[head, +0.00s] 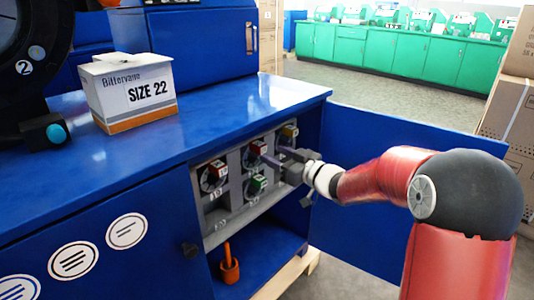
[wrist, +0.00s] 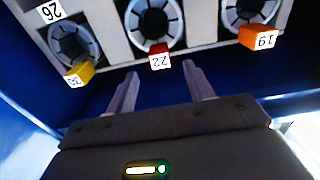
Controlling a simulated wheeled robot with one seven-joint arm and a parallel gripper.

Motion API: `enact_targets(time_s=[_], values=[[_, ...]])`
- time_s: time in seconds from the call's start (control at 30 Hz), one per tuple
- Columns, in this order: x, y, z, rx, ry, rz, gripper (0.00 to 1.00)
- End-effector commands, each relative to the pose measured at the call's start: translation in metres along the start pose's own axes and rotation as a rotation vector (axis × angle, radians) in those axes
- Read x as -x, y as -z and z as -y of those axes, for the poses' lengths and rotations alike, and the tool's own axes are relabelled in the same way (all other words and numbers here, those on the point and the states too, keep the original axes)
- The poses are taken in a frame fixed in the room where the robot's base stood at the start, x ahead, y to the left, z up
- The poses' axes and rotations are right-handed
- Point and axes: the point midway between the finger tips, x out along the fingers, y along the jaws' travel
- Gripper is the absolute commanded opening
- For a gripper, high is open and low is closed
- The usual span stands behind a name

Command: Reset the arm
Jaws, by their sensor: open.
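My gripper (head: 272,156) is at the end of my arm, reaching into the open blue cabinet in front of a grey rack (head: 238,215). In the wrist view my gripper (wrist: 160,70) is open, its two fingers apart with nothing between them. Just beyond the fingertips is a red tag marked 22 (wrist: 159,58) below a round die (wrist: 155,22). An orange tag marked 19 (wrist: 259,38) is to the right and a yellow tag (wrist: 79,74) to the left. In the head view the fingers hide part of the rack.
The open blue door (head: 400,150) stands behind my arm. A white and orange box marked SIZE 22 (head: 130,92) sits on the blue bench top (head: 220,105). An orange-handled tool (head: 229,268) stands on the cabinet floor. Cardboard boxes (head: 505,110) are stacked at the right.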

Motion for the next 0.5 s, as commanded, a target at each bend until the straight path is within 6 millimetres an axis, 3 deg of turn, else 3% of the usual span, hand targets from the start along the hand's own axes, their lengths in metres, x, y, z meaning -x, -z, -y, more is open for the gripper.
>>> enact_targets(time_s=[0.2, 0.5], values=[[0.018, 0.001, 0.0, 0.001, 0.001, -0.002, 0.53], [0.019, 0.001, 0.001, 0.002, 0.001, -0.002, 0.53]])
